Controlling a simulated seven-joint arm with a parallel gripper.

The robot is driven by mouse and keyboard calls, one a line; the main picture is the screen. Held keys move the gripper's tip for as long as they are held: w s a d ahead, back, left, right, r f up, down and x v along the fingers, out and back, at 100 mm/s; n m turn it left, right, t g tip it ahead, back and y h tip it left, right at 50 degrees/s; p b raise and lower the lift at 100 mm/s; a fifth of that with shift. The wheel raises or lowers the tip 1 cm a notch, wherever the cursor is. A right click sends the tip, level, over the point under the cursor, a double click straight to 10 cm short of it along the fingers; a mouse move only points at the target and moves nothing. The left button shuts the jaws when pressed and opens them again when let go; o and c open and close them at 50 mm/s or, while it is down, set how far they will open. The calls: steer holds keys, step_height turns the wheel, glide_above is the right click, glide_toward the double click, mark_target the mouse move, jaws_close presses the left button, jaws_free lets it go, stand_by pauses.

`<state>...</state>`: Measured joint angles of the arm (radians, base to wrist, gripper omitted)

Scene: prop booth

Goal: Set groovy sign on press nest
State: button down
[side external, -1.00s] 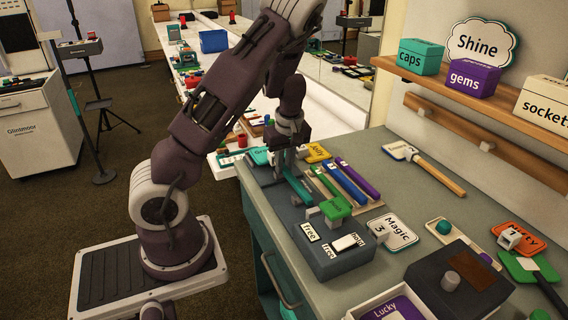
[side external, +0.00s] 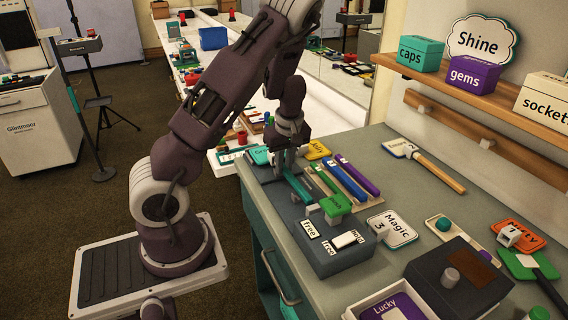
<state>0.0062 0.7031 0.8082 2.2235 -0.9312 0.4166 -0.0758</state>
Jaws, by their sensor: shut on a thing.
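The groovy sign (side external: 260,155) is a teal plate with white lettering, of which only the first letters show. It lies low at the back left of the bench, partly behind my gripper (side external: 283,168). My gripper points down at the sign's right side and is shut on it; the fingertips and the held part are mostly hidden. A grey block device (side external: 335,258) with white "free" labels and a green block (side external: 336,206) stands at the front of the bench. I cannot tell clearly which part is the press nest.
A yellow sign (side external: 318,149) and several coloured bars (side external: 357,176) lie right of my gripper. The Magic sign (side external: 392,229), a mallet (side external: 425,165) and a dark box (side external: 458,277) are further right. The bench (side external: 425,200) has clear room in its middle.

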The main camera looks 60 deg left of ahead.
stand_by(0.4)
steer(key=c, duration=1.1)
jaws_free()
steer(key=shift+s, duration=0.1)
steer(key=shift+c, duration=0.2)
steer(key=shift+r, duration=4)
steer(key=shift+d, duration=0.1)
